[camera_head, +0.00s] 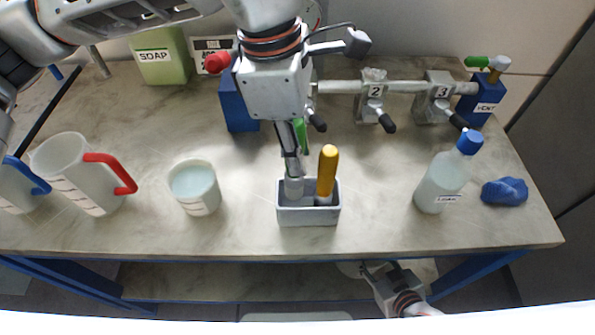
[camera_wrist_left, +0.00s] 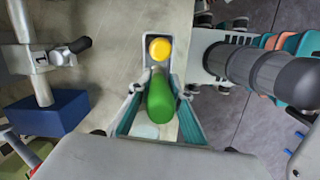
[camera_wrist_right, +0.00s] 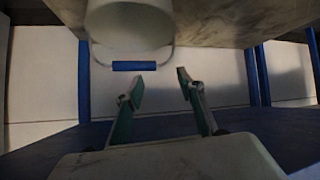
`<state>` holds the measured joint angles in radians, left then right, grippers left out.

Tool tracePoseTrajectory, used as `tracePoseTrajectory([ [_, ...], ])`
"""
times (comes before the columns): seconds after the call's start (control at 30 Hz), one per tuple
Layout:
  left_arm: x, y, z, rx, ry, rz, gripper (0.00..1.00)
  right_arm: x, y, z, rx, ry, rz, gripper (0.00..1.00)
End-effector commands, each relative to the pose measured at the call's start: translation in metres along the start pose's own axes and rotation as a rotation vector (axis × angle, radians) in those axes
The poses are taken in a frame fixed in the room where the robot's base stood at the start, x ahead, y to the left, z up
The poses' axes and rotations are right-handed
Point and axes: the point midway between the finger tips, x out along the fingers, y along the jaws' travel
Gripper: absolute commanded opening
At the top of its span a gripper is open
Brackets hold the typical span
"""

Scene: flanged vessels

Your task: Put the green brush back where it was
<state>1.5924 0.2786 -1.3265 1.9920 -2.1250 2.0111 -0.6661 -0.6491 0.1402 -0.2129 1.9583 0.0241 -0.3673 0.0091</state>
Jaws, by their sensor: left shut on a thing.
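The green brush (camera_head: 301,136) is upright in my left gripper (camera_head: 291,160), over the left part of the grey holder (camera_head: 308,216). Its pale lower end is at the holder's opening; I cannot tell how deep it sits. A yellow-handled brush (camera_head: 327,168) stands in the holder's right part. In the left wrist view, the green handle (camera_wrist_left: 161,97) is between the fingers of my left gripper (camera_wrist_left: 160,82), with the yellow handle (camera_wrist_left: 160,48) beyond. My right gripper (camera_wrist_right: 158,90) is open and empty, low beyond the table's front edge; it also shows in the head view (camera_head: 378,272).
A beaker (camera_head: 194,187) and red-handled jug (camera_head: 88,175) stand left of the holder. A clear blue-capped bottle (camera_head: 440,185) and blue cloth (camera_head: 505,192) are right. The valve pipe (camera_head: 340,87) runs behind. A white bucket (camera_wrist_right: 130,24) is near my right gripper.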

Motion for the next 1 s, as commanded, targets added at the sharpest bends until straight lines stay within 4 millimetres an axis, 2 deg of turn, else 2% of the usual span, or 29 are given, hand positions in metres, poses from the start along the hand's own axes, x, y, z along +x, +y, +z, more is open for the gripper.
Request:
tracePoseTrajectory([
  [0.1,0.017,0.0,-0.003,0.0,0.0,-0.002,0.0,0.0,0.0,0.0,0.0,-0.001,0.0,0.38],
  [0.33,0.031,0.0,-0.005,0.0,0.0,-0.001,0.0,-0.001,0.001,-0.001,0.0,0.0,0.001,0.38],
  [0.57,0.059,0.0,-0.009,0.0,0.001,-0.001,0.0,-0.002,0.001,-0.005,0.0,0.006,0.002,0.38],
  [0.93,0.064,0.001,-0.01,0.001,0.001,0.001,0.0,0.0,0.001,-0.003,0.0,0.006,0.002,0.38],
  [0.97,0.064,0.001,-0.01,0.001,0.001,0.001,0.24,0.0,0.001,-0.003,0.0,0.006,0.002,0.38],
  [1.0,0.063,0.0,-0.01,0.001,0.001,0.001,0.34,0.0,0.001,-0.003,0.0,0.005,0.002,0.38],
])
